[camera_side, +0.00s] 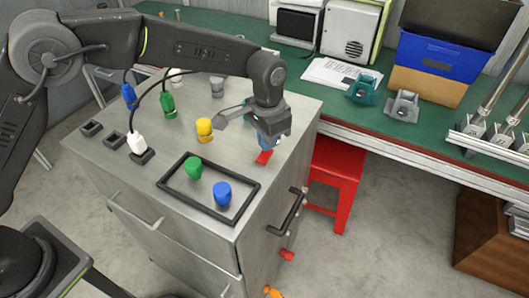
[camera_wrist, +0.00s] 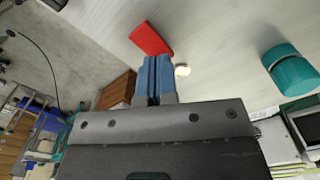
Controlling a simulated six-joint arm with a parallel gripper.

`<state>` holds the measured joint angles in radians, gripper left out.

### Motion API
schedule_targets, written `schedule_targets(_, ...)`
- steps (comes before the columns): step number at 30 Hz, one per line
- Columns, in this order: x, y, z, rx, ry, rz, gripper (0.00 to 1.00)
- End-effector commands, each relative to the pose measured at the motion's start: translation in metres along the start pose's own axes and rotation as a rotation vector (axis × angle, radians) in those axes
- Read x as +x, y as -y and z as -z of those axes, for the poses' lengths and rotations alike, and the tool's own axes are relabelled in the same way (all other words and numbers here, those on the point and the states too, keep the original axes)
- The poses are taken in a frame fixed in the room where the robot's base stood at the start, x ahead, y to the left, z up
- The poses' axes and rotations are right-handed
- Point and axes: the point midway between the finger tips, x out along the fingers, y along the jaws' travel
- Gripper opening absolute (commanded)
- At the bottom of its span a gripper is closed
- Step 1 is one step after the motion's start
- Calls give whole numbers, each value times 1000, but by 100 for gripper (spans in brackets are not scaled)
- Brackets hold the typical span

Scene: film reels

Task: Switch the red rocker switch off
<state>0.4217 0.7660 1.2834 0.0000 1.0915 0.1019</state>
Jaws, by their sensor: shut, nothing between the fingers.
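The red rocker switch (camera_side: 264,157) sits on the grey metal cabinet top near its right edge, just below my gripper (camera_side: 269,143). In the wrist view the red switch (camera_wrist: 151,38) lies just beyond my blue fingertips (camera_wrist: 153,62). The fingers are shut together with nothing between them and point down at the switch. They are very close to its near end; I cannot tell whether they touch it. I cannot clearly tell which way the rocker is tipped.
A black frame (camera_side: 166,187) with a green and a blue peg lies in front. A yellow peg (camera_side: 205,129) and a white plug (camera_side: 137,142) stand left. A teal cylinder (camera_wrist: 293,74) and small white disc (camera_wrist: 183,70) are right in the wrist view. A red stool (camera_side: 341,160) stands beside the cabinet.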

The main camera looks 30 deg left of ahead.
Motion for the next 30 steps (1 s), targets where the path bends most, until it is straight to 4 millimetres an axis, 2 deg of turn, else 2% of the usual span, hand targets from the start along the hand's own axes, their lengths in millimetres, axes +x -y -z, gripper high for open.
schedule_targets(30,15,0,0,0,2,0,0)
